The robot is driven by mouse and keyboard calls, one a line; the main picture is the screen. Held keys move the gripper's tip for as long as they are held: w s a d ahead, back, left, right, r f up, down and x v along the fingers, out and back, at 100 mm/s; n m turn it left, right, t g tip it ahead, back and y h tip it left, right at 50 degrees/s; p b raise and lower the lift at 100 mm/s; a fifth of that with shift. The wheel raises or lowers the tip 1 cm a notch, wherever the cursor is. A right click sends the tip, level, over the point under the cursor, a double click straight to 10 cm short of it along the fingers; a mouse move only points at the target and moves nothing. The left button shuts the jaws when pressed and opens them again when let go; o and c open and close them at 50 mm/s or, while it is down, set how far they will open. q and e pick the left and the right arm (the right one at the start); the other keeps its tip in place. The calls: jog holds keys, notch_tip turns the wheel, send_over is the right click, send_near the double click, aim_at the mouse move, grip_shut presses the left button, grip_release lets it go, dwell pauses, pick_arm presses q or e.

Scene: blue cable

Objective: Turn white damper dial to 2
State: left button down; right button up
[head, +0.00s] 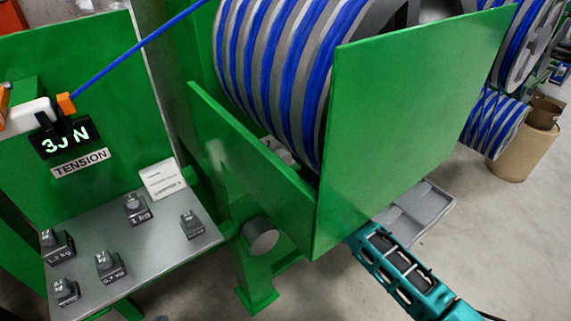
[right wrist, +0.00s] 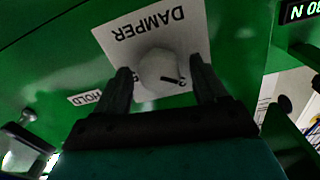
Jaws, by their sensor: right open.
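The white damper dial (right wrist: 158,68) is in the right wrist view, on a white plate (right wrist: 120,38) marked DAMPER, which appears upside down. A dark pointer mark on the dial points to the lower right in the picture. The numbers around it are partly hidden and too small to read surely. My right gripper (right wrist: 161,73) is open, with one dark finger on each side of the dial; I cannot tell whether they touch it. In the head view my teal right arm runs behind the large green panel (head: 405,125), and the dial is hidden. My left gripper is not in view.
A HOLD label (right wrist: 86,98) is beside the damper plate. In the head view, a blue cable (head: 135,47) runs from the striped drum (head: 285,70) to a tension display (head: 66,138). Several small weights stand on a grey shelf (head: 165,245). A grey tray (head: 425,208) lies on the floor.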

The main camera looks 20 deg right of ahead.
jog(key=shift+w, duration=0.15)
jog(key=c, duration=1)
